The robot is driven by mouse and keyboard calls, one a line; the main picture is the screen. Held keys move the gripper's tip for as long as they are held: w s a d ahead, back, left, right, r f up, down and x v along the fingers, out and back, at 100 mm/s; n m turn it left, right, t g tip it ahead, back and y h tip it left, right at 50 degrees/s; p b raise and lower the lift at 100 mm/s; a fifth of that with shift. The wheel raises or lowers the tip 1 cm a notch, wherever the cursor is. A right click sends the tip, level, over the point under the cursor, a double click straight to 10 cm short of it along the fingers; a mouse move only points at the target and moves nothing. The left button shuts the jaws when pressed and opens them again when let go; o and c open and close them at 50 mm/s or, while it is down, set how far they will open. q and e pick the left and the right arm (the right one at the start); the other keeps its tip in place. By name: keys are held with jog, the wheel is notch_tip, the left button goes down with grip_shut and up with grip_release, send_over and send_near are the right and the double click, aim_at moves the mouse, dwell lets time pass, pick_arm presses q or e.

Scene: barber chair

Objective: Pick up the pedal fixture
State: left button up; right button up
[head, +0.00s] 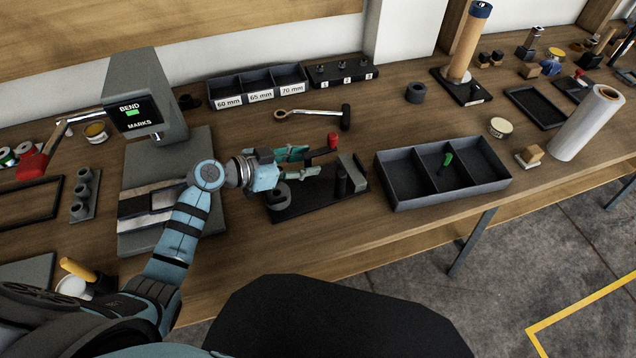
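What looks like the pedal fixture (318,202) is a dark flat base on the bench with a grey upright block (353,172), a short black post, a grey ring at its left end and a red-knobbed lever (333,141). My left gripper (312,162) reaches over it from the left, its teal fingers apart with a gap between them. The fingertips are near the lever and post; I cannot tell whether they touch. The gripper hides part of the fixture. My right gripper is not in view.
A grey BEND MARKS machine (145,95) stands to the left. A divided black tray (395,183) with a green item (447,159) is close on the right. A wrench-like tool (305,113) and labelled bins (258,97) lie behind. The bench's front edge is near.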

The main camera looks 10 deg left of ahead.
pick_arm(q)
grip_shut()
jog(key=shift+r, duration=0.1)
dwell(0.4)
